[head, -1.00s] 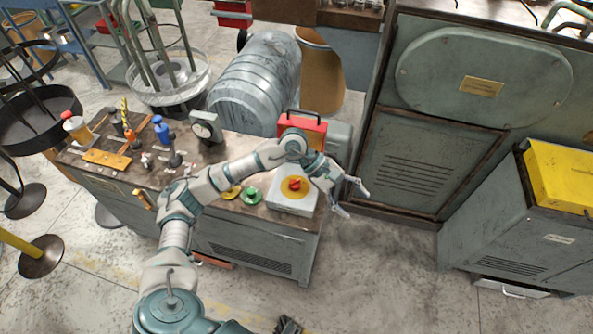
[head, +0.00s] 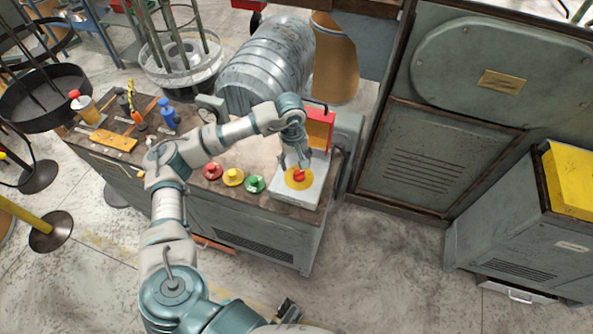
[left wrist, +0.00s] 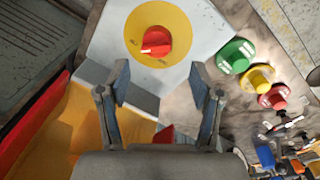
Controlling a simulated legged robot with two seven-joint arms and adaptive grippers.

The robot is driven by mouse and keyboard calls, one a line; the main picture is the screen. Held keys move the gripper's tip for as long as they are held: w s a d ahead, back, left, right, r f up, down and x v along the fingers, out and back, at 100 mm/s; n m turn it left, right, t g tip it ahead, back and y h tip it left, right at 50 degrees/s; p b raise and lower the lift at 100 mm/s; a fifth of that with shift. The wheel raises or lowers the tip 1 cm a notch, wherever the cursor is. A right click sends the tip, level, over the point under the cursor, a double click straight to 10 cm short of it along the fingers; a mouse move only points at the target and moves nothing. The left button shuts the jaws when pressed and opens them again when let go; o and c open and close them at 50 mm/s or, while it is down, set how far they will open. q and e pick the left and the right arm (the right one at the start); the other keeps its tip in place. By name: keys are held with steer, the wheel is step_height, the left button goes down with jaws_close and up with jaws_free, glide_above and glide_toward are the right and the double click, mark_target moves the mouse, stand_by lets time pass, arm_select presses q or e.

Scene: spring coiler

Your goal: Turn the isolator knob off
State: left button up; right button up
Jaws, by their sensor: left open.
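The isolator knob is a red knob (head: 299,175) on a round yellow plate, set on a pale grey box (head: 310,192) at the right end of the bench. In the left wrist view the red knob (left wrist: 156,41) lies just beyond the fingertips, on its yellow disc (left wrist: 178,24). My left gripper (head: 296,160) is directly over the box, close to the knob. The left wrist view shows its two fingers (left wrist: 160,80) apart with nothing between them. I cannot tell any contact with the knob. My right gripper is not in view.
Red (head: 213,171), yellow (head: 233,177) and green (head: 255,184) buttons stand left of the box. A red case (head: 321,125) stands behind it. Small tools, including a blue one (head: 166,113), lie at the bench's left. A grey cabinet (head: 425,150) stands to the right.

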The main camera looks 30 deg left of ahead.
mark_target(298, 172)
arm_select(q)
steer(key=f, duration=0.1)
steer(key=d+f, duration=0.1)
steer(key=f, duration=0.2)
steer(key=shift+w+d+f, duration=0.1)
steer(key=shift+d+f, duration=0.05)
steer(key=shift+d, duration=0.25)
steer(key=shift+f, duration=0.3)
steer(key=shift+a+f, duration=0.2)
steer(key=shift+f, duration=0.05)
steer(key=shift+a+f, duration=0.2)
steer(key=shift+a, duration=0.45)
steer(key=shift+d, duration=0.2)
steer(key=c, duration=0.7)
steer(key=shift+w+d, duration=0.1)
steer(key=shift+d, duration=0.1)
steer(key=c, duration=0.3)
steer(key=shift+d, duration=0.2)
steer(key=shift+c, duration=0.6)
steer(key=shift+a, duration=0.15)
